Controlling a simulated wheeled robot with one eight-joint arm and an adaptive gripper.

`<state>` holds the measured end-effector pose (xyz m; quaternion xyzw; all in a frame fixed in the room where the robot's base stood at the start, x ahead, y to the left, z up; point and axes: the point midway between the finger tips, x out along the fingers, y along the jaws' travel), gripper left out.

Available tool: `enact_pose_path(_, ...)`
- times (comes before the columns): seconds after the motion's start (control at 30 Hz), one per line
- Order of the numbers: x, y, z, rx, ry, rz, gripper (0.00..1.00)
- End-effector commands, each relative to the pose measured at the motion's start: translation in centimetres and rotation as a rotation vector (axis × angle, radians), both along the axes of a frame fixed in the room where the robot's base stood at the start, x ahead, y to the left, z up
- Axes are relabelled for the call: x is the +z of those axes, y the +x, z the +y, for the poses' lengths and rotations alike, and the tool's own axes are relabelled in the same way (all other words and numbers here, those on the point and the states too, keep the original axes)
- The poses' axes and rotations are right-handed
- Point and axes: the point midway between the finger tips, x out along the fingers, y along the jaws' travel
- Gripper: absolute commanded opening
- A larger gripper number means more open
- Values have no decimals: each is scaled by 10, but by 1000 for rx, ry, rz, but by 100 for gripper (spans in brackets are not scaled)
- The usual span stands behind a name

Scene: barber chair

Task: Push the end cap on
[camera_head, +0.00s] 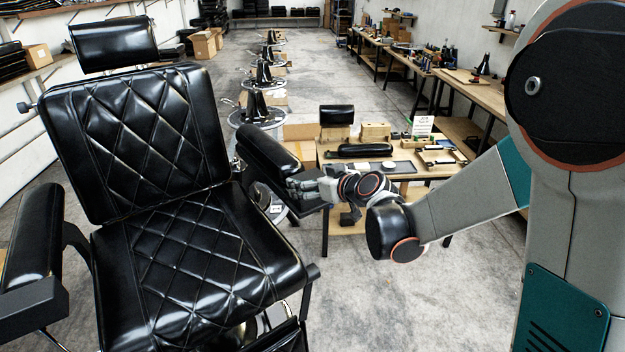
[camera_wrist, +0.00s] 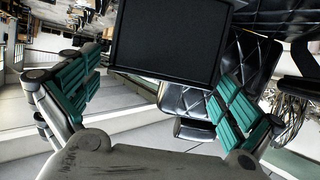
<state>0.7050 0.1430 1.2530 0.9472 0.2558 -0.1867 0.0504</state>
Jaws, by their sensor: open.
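The black barber chair (camera_head: 165,180) fills the left of the head view. Its right armrest (camera_head: 262,150) reaches forward to my gripper (camera_head: 306,188), which is at the armrest's front end. In the wrist view, my gripper (camera_wrist: 155,78) has its two teal-padded fingers spread wide, with nothing held between them. A dark flat rectangular face (camera_wrist: 170,40), apparently the end cap, lies ahead of the fingers at top centre. In the head view, fingers and armrest overlap and partly hide the cap. I cannot tell whether it sits flush or whether my gripper touches it.
A wooden worktable (camera_head: 385,170) stands behind my gripper, with a black pad (camera_head: 365,149), boxes and small parts on it. The chair's left armrest (camera_head: 35,235) ends in a black block. Chair bases stand farther back. Grey floor is clear at front centre.

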Motion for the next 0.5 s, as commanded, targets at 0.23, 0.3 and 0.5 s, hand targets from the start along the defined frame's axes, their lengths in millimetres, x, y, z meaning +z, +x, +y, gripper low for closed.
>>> enact_pose_path(0.23,0,-1,-1,0,0,0,100)
enact_pose_path(0.3,2,-3,-2,0,0,0,100)
enact_pose_path(0.5,11,-24,-14,-1,-1,1,100)
